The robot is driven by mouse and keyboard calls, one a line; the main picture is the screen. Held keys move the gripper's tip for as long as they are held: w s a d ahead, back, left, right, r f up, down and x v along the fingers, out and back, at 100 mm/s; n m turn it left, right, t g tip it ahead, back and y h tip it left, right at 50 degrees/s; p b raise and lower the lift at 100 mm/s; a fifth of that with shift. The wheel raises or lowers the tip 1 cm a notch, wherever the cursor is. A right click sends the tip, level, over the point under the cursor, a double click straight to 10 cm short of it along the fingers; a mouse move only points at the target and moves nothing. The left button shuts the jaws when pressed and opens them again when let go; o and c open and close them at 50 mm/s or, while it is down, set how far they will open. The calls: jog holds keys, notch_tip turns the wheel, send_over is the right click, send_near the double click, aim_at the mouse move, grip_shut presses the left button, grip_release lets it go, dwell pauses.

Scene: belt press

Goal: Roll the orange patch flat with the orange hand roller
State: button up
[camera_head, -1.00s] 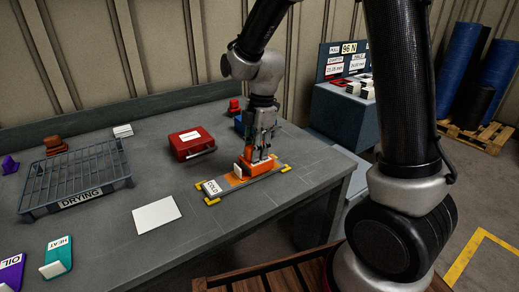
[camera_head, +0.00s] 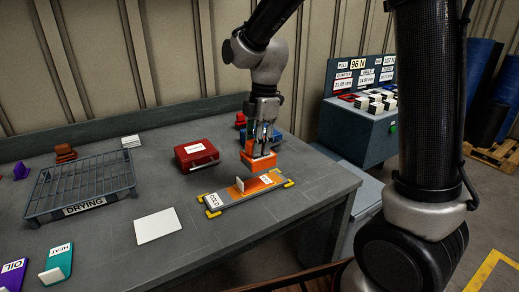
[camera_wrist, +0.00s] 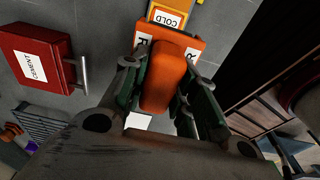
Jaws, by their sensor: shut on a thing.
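My gripper (camera_head: 262,146) is shut on the orange hand roller (camera_head: 259,162). In the wrist view the roller (camera_wrist: 165,82) shows between the green-sided fingers (camera_wrist: 163,95). The orange patch (camera_head: 252,187) lies on a grey strip (camera_head: 228,202) with yellow corner pieces on the bench. A small pale piece stands upright near the patch's left part. The roller appears apart from the patch, above or just behind it. Its underside is hidden.
A red cement case (camera_head: 197,155) stands behind and left of the strip; it also shows in the wrist view (camera_wrist: 38,58). A blue item (camera_head: 243,136) and a red item (camera_head: 240,121) are behind the roller. A drying rack (camera_head: 80,190) and white sheet (camera_head: 157,225) lie left.

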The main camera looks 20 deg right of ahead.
jog(key=shift+r, duration=0.85)
jog(key=shift+d, duration=0.1)
